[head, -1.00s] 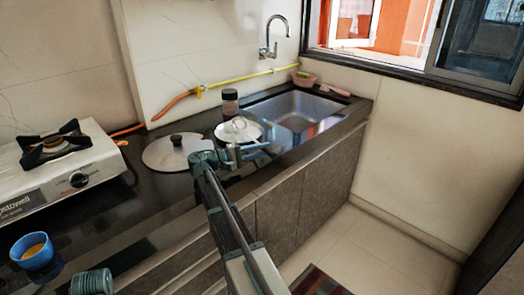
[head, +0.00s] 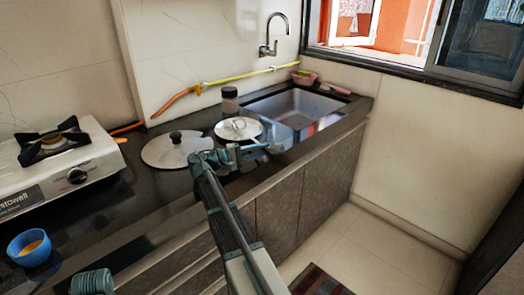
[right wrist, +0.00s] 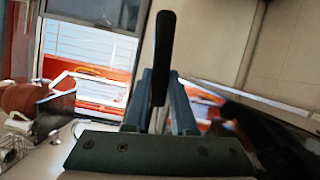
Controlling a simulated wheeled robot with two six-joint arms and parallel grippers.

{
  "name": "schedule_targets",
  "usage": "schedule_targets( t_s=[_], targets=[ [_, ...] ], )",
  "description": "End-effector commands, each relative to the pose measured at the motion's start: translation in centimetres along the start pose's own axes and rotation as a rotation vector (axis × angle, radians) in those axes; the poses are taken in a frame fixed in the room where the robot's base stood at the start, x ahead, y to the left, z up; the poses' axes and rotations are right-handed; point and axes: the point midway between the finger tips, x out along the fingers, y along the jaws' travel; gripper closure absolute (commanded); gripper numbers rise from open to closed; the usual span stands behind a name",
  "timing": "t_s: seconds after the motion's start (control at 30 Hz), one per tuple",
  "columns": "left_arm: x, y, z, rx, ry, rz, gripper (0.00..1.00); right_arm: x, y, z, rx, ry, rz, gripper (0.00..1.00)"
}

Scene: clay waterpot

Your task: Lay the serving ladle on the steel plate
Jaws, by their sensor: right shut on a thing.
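The steel plate (head: 220,133) lies on the dark counter just left of the sink, a pale round disc. My right gripper (head: 257,148) is at the counter's front side, just in front of the plate. It is shut on the serving ladle. The ladle's dark handle (right wrist: 163,45) stands up between the fingers in the right wrist view. In the head view a thin pale shaft runs from the fingers towards the plate; whether the ladle touches the plate I cannot tell.
A round lid with a black knob (head: 160,153) lies left of the plate. A dark jar (head: 230,101) stands behind the plate. The sink (head: 290,108) is to the right. A gas stove (head: 60,165) and a blue cup (head: 32,254) are at left.

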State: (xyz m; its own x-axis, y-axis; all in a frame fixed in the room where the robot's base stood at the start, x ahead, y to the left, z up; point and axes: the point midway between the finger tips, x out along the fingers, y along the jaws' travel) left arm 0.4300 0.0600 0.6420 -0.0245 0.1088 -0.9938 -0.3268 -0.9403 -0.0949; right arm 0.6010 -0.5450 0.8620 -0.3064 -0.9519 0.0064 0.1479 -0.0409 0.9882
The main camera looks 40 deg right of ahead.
Motion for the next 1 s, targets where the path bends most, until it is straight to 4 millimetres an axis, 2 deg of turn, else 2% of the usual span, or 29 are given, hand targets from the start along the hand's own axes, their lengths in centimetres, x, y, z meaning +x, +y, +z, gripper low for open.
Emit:
schedule_targets(
  t_s=[0.5, 0.53, 0.7, 1.0],
  targets=[
    [1.09, 0.10, -0.06, 0.000, 0.000, 0.000, 0.13, -0.01, -1.07, -0.17, 0.000, 0.000, 0.001, 1.00],
    [1.06, 0.10, -0.06, 0.000, 0.000, 0.000, 0.13, -0.01, -1.04, -0.16, 0.000, 0.000, 0.001, 0.74],
    [0.98, 0.09, -0.06, 0.000, 0.000, 0.000, 0.13, -0.01, -0.96, -0.15, 0.000, 0.000, 0.000, 0.46],
    [0.98, 0.09, -0.06, 0.000, 0.000, 0.000, 0.13, -0.01, -0.97, -0.15, 0.000, 0.000, 0.000, 0.46]
  ],
)
